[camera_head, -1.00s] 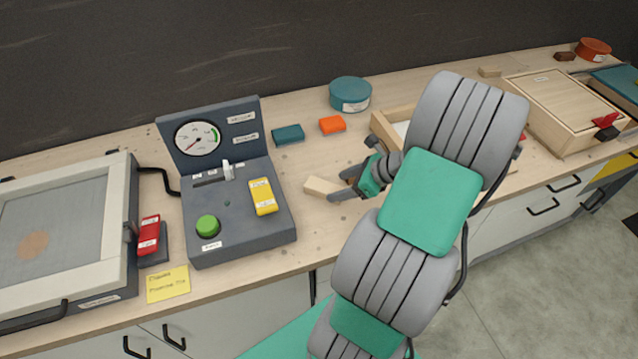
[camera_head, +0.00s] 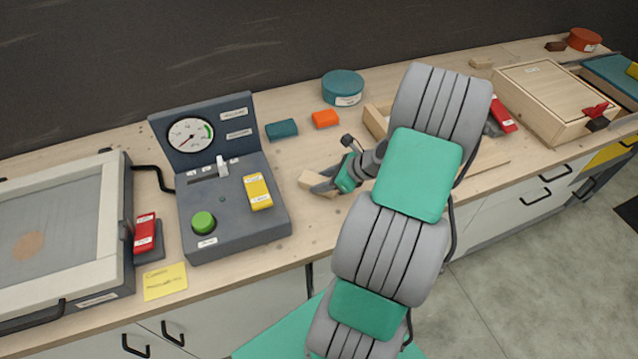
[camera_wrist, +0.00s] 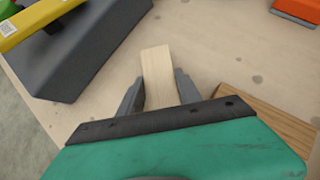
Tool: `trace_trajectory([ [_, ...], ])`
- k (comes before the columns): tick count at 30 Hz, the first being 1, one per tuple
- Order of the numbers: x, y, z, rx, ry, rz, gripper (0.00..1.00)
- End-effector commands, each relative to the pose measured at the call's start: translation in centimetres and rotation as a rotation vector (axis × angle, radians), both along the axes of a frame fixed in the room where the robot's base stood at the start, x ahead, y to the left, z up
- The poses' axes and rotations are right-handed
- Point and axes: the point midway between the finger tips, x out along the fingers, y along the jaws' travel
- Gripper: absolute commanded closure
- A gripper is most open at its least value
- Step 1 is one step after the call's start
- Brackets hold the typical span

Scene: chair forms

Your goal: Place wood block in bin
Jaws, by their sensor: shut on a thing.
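A pale wood block (camera_head: 307,179) is at the middle of the bench, just right of the grey gauge console. My gripper (camera_head: 324,186) is shut on its right end. In the wrist view the block (camera_wrist: 158,72) sticks out forward between the two dark fingers of my gripper (camera_wrist: 159,90). I cannot tell whether it touches the bench or is slightly above it. An open box with pale wooden walls (camera_head: 376,122) stands behind my arm, which hides most of it; I cannot tell whether it is the bin.
The console (camera_head: 235,215) is close on the left. A teal block (camera_head: 281,130), an orange block (camera_head: 325,119) and a round teal tin (camera_head: 343,87) lie behind. A lidded wooden box (camera_head: 545,97) stands at the right. The bench front edge is near.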

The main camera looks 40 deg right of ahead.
Motion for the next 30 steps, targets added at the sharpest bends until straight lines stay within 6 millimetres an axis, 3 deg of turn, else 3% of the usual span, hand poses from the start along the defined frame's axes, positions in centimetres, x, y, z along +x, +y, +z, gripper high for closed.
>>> trace_trajectory([
  [12, 0.0, 0.0, 0.0, 0.000, 0.000, 0.000, 0.99],
  [23, 0.0, 0.0, 0.6, -0.002, -0.001, -0.001, 1.00],
  [28, 0.0, -0.1, 3.5, -0.006, -0.005, 0.001, 1.00],
  [30, -1.7, 0.2, 5.3, -0.005, -0.003, -0.004, 1.00],
])
